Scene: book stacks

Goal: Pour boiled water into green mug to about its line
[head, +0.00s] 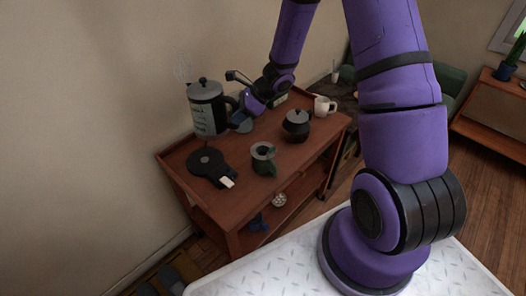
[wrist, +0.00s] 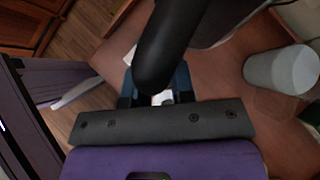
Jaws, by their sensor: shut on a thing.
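The kettle (head: 207,112), grey and black with a clear window showing marks, is upright in the head view, behind its black base (head: 207,166) and seemingly raised off it. My gripper (head: 242,117), with blue fingertips, is at the kettle's right side, shut on its handle. In the wrist view the dark handle (wrist: 165,45) runs between my fingers (wrist: 158,90). The green mug (head: 263,160) stands upright on the cart top, in front and right of the kettle, apart from it. Its line and inside level are too small to tell.
A dark lidded pot (head: 297,125) and a white mug (head: 324,107) stand on the wooden cart (head: 235,200) to the right. A pale grey cylinder (wrist: 280,70) shows in the wrist view. A wall is close behind the cart. Faint steam shows above the kettle.

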